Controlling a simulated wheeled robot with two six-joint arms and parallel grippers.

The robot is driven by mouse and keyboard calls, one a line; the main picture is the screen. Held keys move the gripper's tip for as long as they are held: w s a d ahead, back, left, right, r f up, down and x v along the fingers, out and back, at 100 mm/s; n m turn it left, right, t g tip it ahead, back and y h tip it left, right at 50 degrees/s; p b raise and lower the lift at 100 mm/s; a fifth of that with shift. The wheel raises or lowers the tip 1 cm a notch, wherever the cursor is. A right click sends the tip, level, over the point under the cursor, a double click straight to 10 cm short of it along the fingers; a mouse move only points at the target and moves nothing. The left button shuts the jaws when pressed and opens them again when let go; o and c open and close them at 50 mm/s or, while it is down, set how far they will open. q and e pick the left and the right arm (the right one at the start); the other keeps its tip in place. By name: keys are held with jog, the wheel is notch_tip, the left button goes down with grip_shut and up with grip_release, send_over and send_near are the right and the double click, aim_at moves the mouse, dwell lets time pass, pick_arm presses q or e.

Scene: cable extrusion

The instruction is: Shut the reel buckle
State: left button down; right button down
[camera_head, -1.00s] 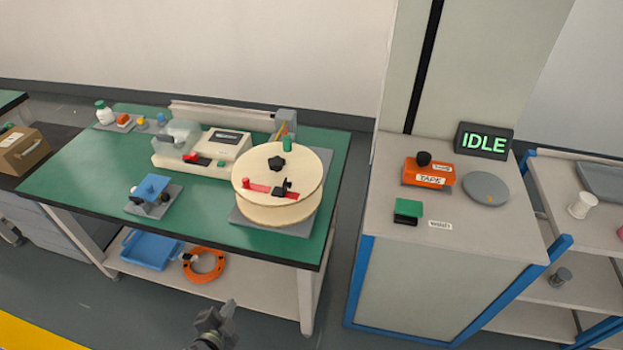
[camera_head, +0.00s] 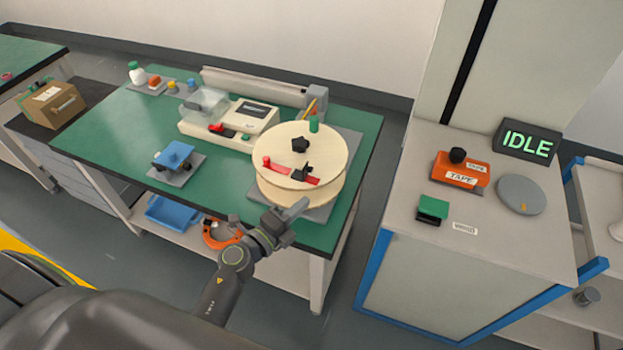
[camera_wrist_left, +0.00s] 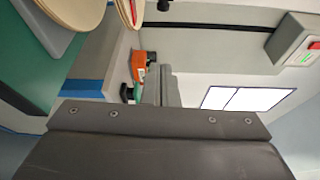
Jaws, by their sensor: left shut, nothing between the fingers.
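The wooden reel (camera_head: 322,148) lies flat on a grey plate on the green bench, with a black star knob on top. A red strap (camera_head: 282,169) with a black buckle (camera_head: 302,172) crosses its upper face near the front. I cannot tell the buckle's exact state at this size. My left gripper (camera_head: 296,209) is shut and empty, at the bench's front edge, in front of the reel and apart from the buckle. In the left wrist view its closed fingers (camera_wrist_left: 160,86) show, and the reel's edge (camera_wrist_left: 72,12) is at upper left. My right gripper is out of view.
A cream machine (camera_head: 245,121) stands left of the reel, and a blue fixture (camera_head: 173,156) sits near the front. A green bottle (camera_head: 314,125) is by the reel's back.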

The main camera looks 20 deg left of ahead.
pick_arm(q)
jog(key=w, duration=0.9)
jog(key=shift+w+a, duration=0.2)
jog(key=shift+a, duration=0.05)
jog(key=shift+d, duration=0.1)
